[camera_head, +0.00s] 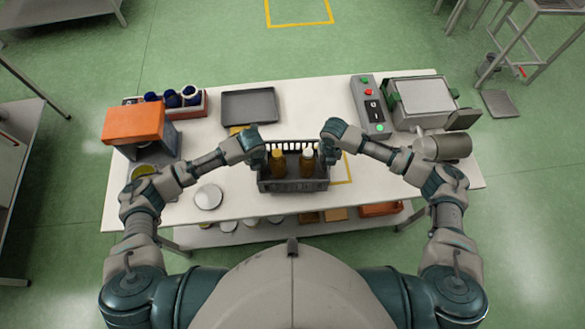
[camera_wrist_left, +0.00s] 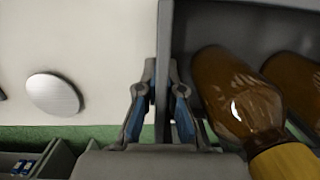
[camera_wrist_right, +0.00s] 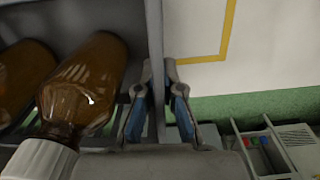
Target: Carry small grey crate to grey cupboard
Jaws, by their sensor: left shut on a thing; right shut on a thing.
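The small grey crate (camera_head: 292,185) is at the front middle of the white table, held between my two grippers. Two brown bottles stand in it, one with a yellow cap (camera_head: 278,163) and one with a white cap (camera_head: 307,162). My left gripper (camera_wrist_left: 162,95) is shut on the crate's left wall, beside the yellow-capped bottle. My right gripper (camera_wrist_right: 160,95) is shut on its right wall, beside the white-capped bottle. I cannot tell whether the crate touches the table. I cannot make out a grey cupboard for certain.
The white table (camera_head: 225,140) carries an orange-topped device (camera_head: 135,124), a dark tray (camera_head: 249,106), a control box (camera_head: 371,105), a grey machine (camera_head: 422,97) and a round white disc (camera_head: 208,197). A lower shelf with items lies below the front edge. Green floor (camera_head: 220,45) is open beyond.

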